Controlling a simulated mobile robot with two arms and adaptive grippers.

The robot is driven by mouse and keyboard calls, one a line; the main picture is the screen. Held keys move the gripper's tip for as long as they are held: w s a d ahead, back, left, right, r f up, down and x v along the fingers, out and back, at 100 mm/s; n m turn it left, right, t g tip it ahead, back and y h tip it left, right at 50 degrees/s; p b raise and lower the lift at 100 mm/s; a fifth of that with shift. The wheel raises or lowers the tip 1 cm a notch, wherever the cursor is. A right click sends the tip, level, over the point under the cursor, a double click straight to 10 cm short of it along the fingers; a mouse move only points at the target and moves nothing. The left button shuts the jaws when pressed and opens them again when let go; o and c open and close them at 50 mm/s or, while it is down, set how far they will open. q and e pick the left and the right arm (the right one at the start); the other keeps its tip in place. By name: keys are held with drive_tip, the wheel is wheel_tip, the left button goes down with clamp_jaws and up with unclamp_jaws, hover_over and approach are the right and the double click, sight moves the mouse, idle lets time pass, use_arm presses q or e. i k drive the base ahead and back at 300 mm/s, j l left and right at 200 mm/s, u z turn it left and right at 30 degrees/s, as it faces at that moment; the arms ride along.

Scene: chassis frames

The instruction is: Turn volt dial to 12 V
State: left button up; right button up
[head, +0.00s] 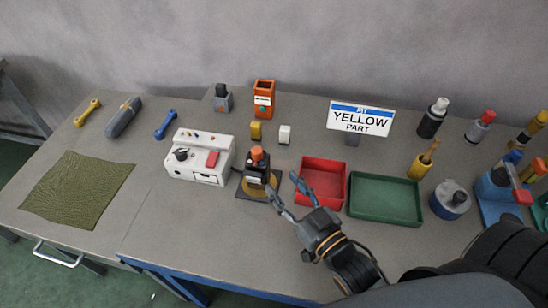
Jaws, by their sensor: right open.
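A white box (200,160) with controls stands left of centre on the bench. A round black dial (181,154) sits on the left of its sloped face, with a red switch (212,158) to the right. The dial's markings are too small to read, so its setting cannot be told. My right gripper (283,184) is open, its fingers apart, well to the right of the white box and not touching the dial. It is just right of a black device with an orange top (257,160). My left gripper is not in view.
The black device stands on a dark square base between my right gripper and the white box. A red tray (323,163) and a green tray (385,222) lie to the right. A green mat (75,190) covers the left bench. The bench in front of the white box is clear.

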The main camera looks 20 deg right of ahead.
sight(180, 153)
drive_tip(key=k, duration=1)
